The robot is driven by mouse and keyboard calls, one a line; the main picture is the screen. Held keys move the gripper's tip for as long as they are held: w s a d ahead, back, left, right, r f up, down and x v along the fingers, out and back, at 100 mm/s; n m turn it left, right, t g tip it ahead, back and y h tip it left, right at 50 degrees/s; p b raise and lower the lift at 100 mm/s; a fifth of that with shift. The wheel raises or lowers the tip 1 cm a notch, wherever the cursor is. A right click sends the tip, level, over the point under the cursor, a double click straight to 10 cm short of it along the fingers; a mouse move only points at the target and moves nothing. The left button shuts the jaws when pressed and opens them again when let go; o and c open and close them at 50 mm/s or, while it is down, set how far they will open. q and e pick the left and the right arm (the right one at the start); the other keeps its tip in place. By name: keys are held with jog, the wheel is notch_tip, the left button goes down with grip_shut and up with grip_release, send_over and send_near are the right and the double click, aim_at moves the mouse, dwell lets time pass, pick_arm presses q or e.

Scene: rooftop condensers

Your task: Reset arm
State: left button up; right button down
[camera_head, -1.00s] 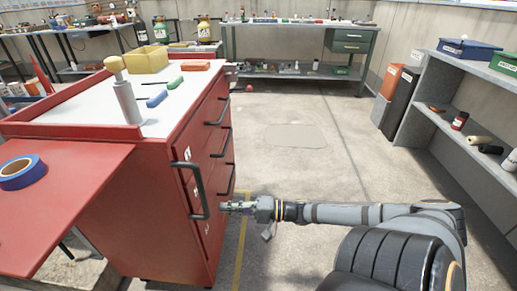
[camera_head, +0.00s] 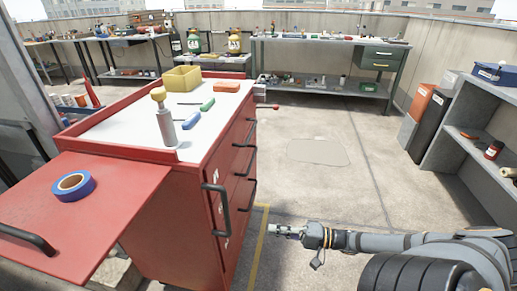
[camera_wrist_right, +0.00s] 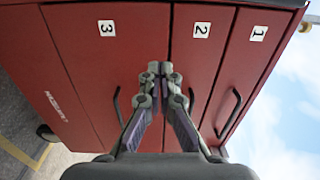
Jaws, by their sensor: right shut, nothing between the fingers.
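My right arm (camera_head: 400,244) comes in from the lower right of the head view. Its gripper (camera_head: 283,231) is shut and empty, to the right of the red tool cart (camera_head: 178,215), with a visible gap to the drawer handles. In the right wrist view the fingertips (camera_wrist_right: 155,72) meet in front of the cart's drawers, labelled 1, 2 and 3 (camera_wrist_right: 107,28). The drawers look closed. My left gripper is not in view.
The cart's white top holds a yellow-capped grey cylinder (camera_head: 165,120), a yellow bin (camera_head: 183,79) and coloured blocks. Blue tape (camera_head: 74,186) lies on the red side shelf (camera_head: 110,200). A grey shelf unit (camera_head: 470,130) stands right. The middle floor (camera_head: 318,152) is clear.

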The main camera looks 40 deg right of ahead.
jog(key=a+f+n+g+h, duration=0.3)
jog(key=a+f+h, duration=0.2)
jog(key=f+h, duration=0.65)
jog(key=s+a+f+n+g, duration=0.4)
jog(key=s, duration=0.1)
jog(key=s+a+r+n+g+p, duration=0.1)
jog(key=s+a+r+n+g, duration=0.1)
jog(key=s+a+n+g, duration=0.25)
pick_arm(q)
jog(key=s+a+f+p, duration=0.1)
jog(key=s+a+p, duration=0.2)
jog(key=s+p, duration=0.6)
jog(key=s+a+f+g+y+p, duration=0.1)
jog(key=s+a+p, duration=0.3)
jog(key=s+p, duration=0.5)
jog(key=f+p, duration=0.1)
jog(key=p, duration=1)
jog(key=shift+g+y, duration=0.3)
pick_arm(e)
jog(key=s+d+f, duration=0.2)
jog(key=s+d, duration=0.1)
jog(key=s, duration=0.6)
jog(key=s+d+f+m+g, duration=0.1)
jog(key=s+d, duration=0.3)
jog(key=s, duration=0.5)
jog(key=shift+s+f+h, duration=0.35)
jog(key=shift+f+h, duration=0.05)
jog(key=shift+h, duration=0.05)
